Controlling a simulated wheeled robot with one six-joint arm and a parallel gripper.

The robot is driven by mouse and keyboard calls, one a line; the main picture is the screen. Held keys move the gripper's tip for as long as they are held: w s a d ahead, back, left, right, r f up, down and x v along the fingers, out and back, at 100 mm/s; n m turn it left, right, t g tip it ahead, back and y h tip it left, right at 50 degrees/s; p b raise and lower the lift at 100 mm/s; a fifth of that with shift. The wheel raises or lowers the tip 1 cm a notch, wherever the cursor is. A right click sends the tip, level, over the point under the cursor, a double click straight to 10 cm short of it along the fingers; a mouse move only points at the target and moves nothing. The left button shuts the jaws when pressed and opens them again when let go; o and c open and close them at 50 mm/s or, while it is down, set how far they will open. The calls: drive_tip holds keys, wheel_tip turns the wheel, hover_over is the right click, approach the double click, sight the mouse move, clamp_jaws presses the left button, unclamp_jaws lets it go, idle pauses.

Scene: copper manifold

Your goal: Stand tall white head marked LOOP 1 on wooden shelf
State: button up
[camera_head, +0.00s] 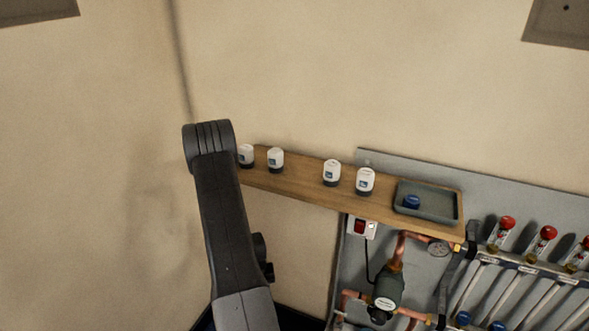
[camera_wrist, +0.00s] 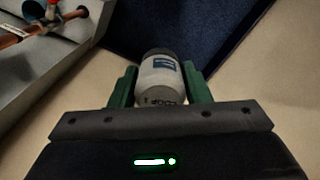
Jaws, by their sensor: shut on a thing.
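A white head (camera_wrist: 160,78) with a blue label and a dark end is between the green fingers of my gripper (camera_wrist: 160,88) in the wrist view. My gripper is shut on it. Lettering on its near side appears to read LOOP 1, upside down in this view. The wooden shelf (camera_head: 305,190) runs along the wall in the head view. My arm stands at the shelf's left end. My gripper and the held head do not show in the head view.
Several white heads stand on the shelf, including one at the left (camera_head: 276,160) and one at the right (camera_head: 365,181). A wider gap lies between the two pairs. A grey tray (camera_head: 430,216) with a blue cap (camera_head: 411,202) is at the right end. Copper pipework is below.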

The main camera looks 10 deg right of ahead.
drive_tip(key=s+d+r, duration=0.1)
drive_tip(key=d+r, duration=0.3)
drive_tip(key=r, duration=1.3)
drive_tip(key=s+d+r+b, duration=0.1)
drive_tip(key=d+r, duration=0.3)
drive_tip(key=r, duration=1.3)
drive_tip(key=s+d+r+n, duration=0.1)
drive_tip(key=s+d+r, duration=0.2)
drive_tip(key=r, duration=1.4)
drive_tip(key=shift+d+r, duration=0.25)
drive_tip(key=shift+d, duration=0.15)
